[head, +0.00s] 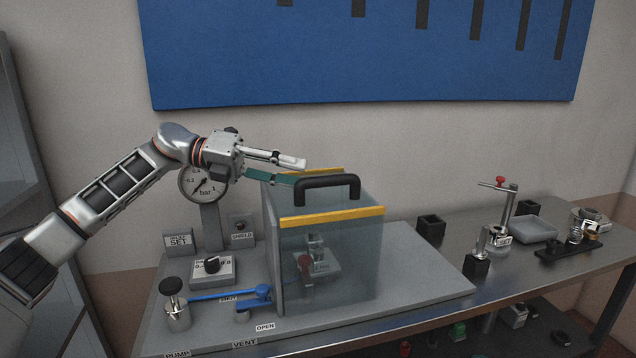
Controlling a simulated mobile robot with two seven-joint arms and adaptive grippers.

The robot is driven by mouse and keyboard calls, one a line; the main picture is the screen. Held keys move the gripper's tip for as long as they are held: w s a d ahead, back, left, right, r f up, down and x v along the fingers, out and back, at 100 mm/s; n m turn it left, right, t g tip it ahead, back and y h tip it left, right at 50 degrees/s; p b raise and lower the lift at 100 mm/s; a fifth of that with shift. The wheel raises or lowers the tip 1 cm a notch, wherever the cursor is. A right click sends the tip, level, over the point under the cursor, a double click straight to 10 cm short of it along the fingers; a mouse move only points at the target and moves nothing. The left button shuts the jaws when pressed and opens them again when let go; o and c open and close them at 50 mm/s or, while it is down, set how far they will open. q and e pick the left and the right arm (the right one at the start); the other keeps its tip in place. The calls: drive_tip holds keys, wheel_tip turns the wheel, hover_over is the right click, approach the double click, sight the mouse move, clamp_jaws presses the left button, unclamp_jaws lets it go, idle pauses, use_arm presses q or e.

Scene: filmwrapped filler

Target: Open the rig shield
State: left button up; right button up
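The rig shield (330,255) is a clear box with yellow strips along its top edges and a black handle (327,182) on top. It stands down over part of the grey rig base, with a small device with a red part showing dimly inside. My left gripper (298,172) is above the shield's back left corner, just left of the handle. Its two fingers are apart and point right, one pale grey and one teal. Nothing shows between them, and I cannot tell whether the teal finger touches the handle. My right gripper is not in view.
On the bench to the right are a black block (431,228), a stand (505,205) and a tray (533,229). A wall is behind.

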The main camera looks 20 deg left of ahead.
sight(328, 181)
use_arm(q)
drive_tip(key=shift+p+x, duration=0.45)
drive_tip(key=shift+x, duration=3.5)
clamp_jaws()
